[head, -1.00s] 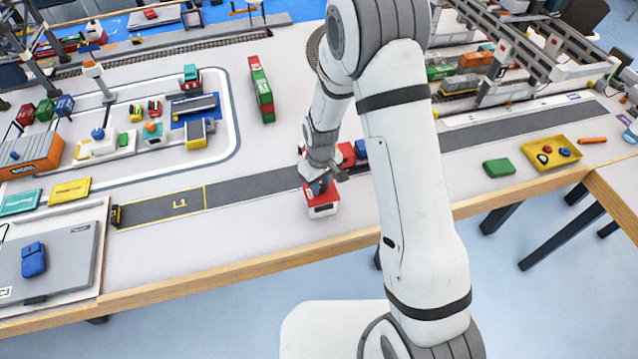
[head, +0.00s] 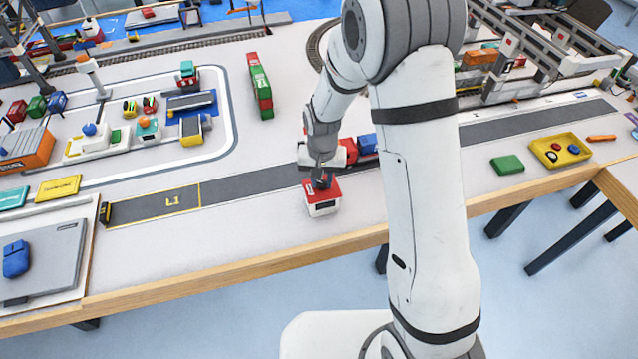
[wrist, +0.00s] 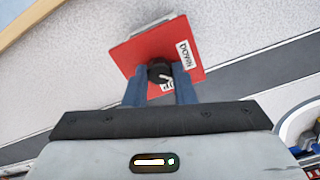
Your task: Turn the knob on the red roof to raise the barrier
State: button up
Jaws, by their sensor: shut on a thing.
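The small white booth (head: 322,207) with a red roof (head: 333,188) stands near the front edge of the table. In the wrist view the red roof (wrist: 140,52) carries a black knob (wrist: 160,68) with a white pointer line. A white DOWN label (wrist: 184,55) lies to the right of the knob. A second label (wrist: 168,86), partly hidden, lies below it. My gripper (wrist: 160,75) has its blue fingers closed on the knob from both sides. In the head view my gripper (head: 321,182) is over the roof and hides the knob. I cannot make out the barrier.
A red and blue truck (head: 357,146) stands just behind the booth on the dark road (head: 250,181). A green block (head: 507,164) and a yellow tray (head: 543,155) lie to the right. The table's wooden edge (head: 235,263) runs close in front.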

jog(key=m+b, duration=0.1)
jog(key=m, duration=0.1)
jog(key=m+b, duration=0.1)
jog(key=m, duration=0.1)
jog(key=shift+s+f+m, duration=0.2)
jog(key=shift+m, duration=0.2)
jog(key=shift+r+m+b, duration=0.1)
jog(key=shift+m+b, duration=0.95)
jog(key=shift+m, duration=1.45)
jog(key=o, duration=1)
jog(key=shift+r, duration=0.1)
jog(key=shift+r, duration=0.1)
